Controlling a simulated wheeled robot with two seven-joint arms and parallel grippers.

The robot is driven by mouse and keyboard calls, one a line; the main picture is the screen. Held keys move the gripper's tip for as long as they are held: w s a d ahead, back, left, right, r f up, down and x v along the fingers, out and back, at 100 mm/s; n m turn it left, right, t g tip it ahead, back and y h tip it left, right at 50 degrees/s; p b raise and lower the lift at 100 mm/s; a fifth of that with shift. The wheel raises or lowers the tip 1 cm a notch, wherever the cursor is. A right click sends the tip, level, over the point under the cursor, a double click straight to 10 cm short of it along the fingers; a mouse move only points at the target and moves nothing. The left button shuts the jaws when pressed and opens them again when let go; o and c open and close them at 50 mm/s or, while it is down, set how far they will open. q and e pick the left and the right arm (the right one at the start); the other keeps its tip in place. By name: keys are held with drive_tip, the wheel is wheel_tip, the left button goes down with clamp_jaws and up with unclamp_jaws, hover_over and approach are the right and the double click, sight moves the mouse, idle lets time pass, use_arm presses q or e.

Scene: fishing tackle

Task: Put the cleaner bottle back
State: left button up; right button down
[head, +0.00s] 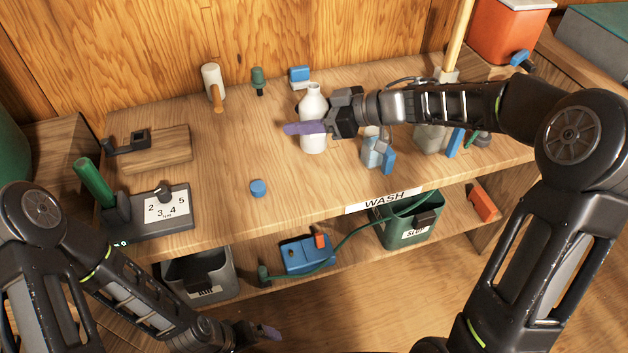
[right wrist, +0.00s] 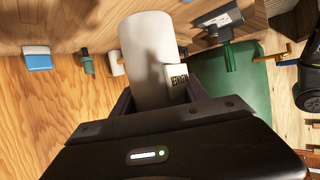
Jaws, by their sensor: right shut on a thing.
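The white cleaner bottle (head: 313,104) is upright at the middle of the workbench, its neck open with no cap on it. My right gripper (head: 312,128) comes in from the right and is shut on the bottle's body. In the right wrist view the white bottle (right wrist: 147,50) sits between the fingers, with a small lettered white tag at its side. I cannot tell whether its base touches the bench. A blue cap (head: 258,188) lies on the bench in front of it. My left gripper (head: 266,333) is low at the bottom edge, partly cut off; its jaws are unclear.
Blue-and-grey items (head: 377,152) stand close right of the bottle, under my right arm. A numbered block (head: 166,205) and a wooden board (head: 160,150) are on the left. The lower shelf holds a green WASH-side bin (head: 408,232) and a blue box (head: 308,256). The bench's front middle is mostly clear.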

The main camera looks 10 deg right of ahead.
sight(303, 140)
wheel_tip(303, 140, down, 6)
drive_tip(key=shift+r+b, duration=0.25)
drive_tip(key=shift+b, duration=0.5)
drive_tip(key=shift+f, duration=0.4)
drive_tip(key=shift+f+b, duration=0.45)
drive_tip(key=shift+f, duration=1.4)
drive_tip(key=shift+f, duration=0.1)
drive_tip(key=c, duration=0.6)
unclamp_jaws()
